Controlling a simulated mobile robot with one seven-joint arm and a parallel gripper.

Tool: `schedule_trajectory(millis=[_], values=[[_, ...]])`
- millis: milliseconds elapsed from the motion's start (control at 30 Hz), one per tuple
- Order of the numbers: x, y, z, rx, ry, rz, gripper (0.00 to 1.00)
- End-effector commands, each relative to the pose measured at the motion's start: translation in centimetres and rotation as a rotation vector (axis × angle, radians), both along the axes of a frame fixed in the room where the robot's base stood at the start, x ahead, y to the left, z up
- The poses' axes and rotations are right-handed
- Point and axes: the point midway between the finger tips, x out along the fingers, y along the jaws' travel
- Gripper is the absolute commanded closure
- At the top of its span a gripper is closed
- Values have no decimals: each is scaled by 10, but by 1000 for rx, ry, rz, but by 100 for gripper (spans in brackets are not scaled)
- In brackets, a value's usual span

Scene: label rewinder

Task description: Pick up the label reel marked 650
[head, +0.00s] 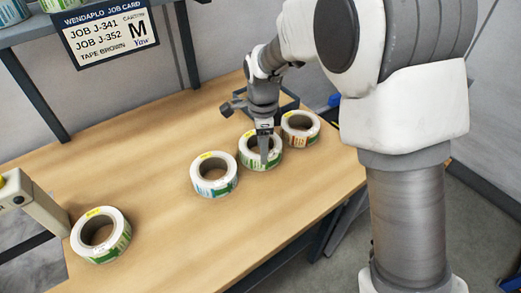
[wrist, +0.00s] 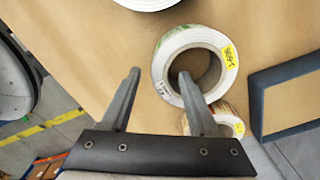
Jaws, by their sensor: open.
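Several white label reels lie flat on the wooden table. In the head view, a green-printed reel (head: 273,160) is under my gripper (head: 265,158); a blue-and-green one (head: 201,187) is left of it, an orange-printed one (head: 310,139) right of it, and another green one (head: 78,246) far left. In the wrist view, my gripper (wrist: 159,73) is open and empty. Its right fingertip shows over the hole of the middle reel (wrist: 213,42), its left fingertip outside the rim. Fingertip height and contact are unclear. The yellow tags are too small to read surely.
A dark-edged tray (wrist: 256,112) lies close to the reels at the right of the wrist view. A job card (head: 104,32) hangs from the shelf. A beige machine arm (head: 32,203) stands by the far-left reel. The table's middle left is clear.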

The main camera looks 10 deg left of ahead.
Motion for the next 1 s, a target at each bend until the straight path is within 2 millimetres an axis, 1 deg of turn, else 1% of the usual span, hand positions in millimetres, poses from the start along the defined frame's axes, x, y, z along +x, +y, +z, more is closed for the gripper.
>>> schedule_trajectory(millis=[67,333,467,667,767,900,967,1000], values=[[0,0,-6,0,1,0,39],[0,-2,-45,-1,3,0,39],[0,-2,-52,0,0,-1,39],[1,-2,-52,0,0,0,39],[1,-2,-52,0,0,0,55],[1,-2,-52,0,0,0,80],[1,-2,-52,0,0,0,91],[0,-2,-52,0,0,0,98]])
